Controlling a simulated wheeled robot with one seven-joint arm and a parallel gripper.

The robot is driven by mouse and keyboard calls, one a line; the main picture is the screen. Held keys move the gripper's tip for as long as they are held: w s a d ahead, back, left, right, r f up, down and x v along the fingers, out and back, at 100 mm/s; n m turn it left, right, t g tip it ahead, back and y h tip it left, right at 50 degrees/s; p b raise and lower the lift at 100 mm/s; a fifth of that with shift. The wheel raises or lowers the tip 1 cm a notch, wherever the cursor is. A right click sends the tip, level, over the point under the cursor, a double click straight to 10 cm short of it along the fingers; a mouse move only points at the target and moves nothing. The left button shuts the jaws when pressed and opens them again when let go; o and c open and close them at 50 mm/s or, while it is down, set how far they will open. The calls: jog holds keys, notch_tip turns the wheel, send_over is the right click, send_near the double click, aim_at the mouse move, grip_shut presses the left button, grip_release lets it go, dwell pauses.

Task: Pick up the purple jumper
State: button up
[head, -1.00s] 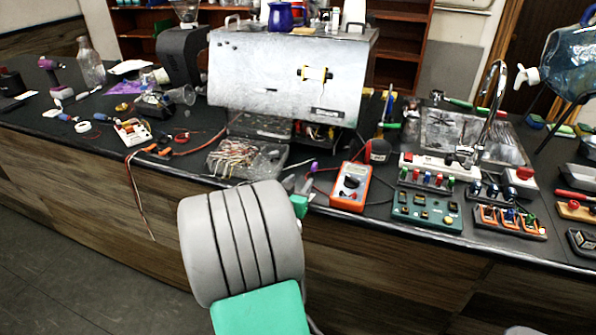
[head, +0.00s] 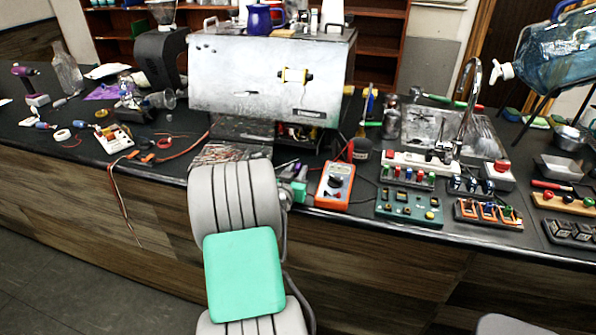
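The purple jumper (head: 301,171) shows as a small purple bit beside my gripper, left of the orange multimeter. It is tiny and partly hidden by my arm. My gripper (head: 293,172) is low over the bench near its front edge, at or almost at the jumper. My grey wrist and green arm cover hide most of the gripper. I cannot tell whether the fingers are open, or whether they touch the jumper.
The orange multimeter (head: 335,185) lies close on the right, with the green button board (head: 409,205) beyond it. A clear bag of wires (head: 228,154) lies left of my gripper.

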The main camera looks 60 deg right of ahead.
grip_shut()
dwell(0.4)
